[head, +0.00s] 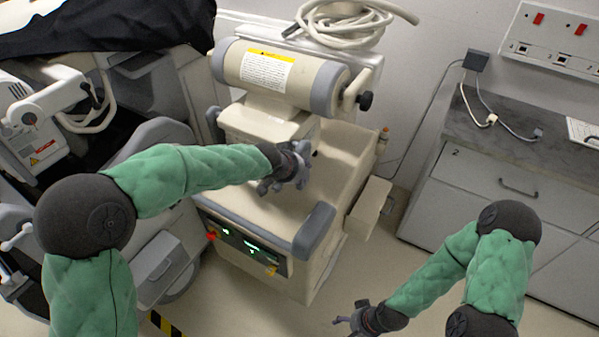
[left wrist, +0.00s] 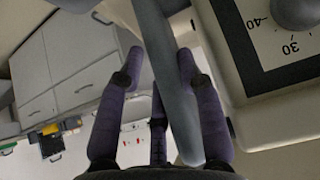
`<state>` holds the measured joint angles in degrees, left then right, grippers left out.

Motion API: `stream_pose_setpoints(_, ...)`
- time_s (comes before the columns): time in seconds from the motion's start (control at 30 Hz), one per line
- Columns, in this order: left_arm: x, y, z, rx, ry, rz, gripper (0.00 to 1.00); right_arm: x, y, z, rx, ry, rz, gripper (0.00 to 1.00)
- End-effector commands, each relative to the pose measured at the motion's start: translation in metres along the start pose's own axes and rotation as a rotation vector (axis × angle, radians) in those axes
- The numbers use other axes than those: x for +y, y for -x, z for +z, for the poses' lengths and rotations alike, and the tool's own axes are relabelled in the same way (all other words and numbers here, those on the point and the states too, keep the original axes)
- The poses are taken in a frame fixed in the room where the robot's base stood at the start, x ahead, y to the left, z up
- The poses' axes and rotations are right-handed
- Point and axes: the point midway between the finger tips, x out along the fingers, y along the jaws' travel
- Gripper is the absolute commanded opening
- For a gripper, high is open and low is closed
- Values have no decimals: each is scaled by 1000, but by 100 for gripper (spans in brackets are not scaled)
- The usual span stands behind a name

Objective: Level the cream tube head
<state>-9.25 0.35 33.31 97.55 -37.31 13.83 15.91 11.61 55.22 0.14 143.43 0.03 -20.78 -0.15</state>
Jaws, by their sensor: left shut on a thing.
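The cream tube head (head: 280,75) is a cylinder with grey end caps and a yellow-topped label, on top of the cream cart. It slopes down to the right in the head view; I cannot tell its true tilt. My left gripper (head: 290,168) is below it, over the cart's front. In the left wrist view, my left gripper (left wrist: 158,85) is shut around a blue-grey bar (left wrist: 168,75) running between its fingers. An angle scale (left wrist: 278,38) with 40 and 30 shows at right; no pointer is readable. My right gripper (head: 350,316) is low, open and empty.
The cream cart (head: 345,150) has a grey front bumper (head: 315,230) and coiled cable (head: 350,20) on top. A grey cabinet (head: 490,215) stands right. A grey machine (head: 150,135) under black cloth (head: 110,25) crowds the left.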

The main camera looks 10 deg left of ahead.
Motion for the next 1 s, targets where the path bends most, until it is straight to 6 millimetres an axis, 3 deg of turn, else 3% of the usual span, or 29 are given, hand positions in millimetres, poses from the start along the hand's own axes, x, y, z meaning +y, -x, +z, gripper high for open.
stream_pose_setpoints(0.2, 1, -1, 1, -3, -1, 1, 0, 0, 0, 0, 0, 0, 0, 75)
stream_pose_setpoints(0.23, 1, -1, 1, -3, -1, 1, 39, 0, 0, 0, 0, 0, 0, 75)
stream_pose_setpoints(0.3, 1, -1, 1, -3, -1, 1, 59, 0, 0, 0, 0, 0, 0, 75)
stream_pose_setpoints(0.73, 0, 5, 0, 1, 1, 0, 61, 0, 0, 0, 0, 0, 0, 75)
stream_pose_setpoints(1.0, -1, 49, -1, 3, 1, -2, 61, 0, 0, 0, 0, 0, 0, 75)
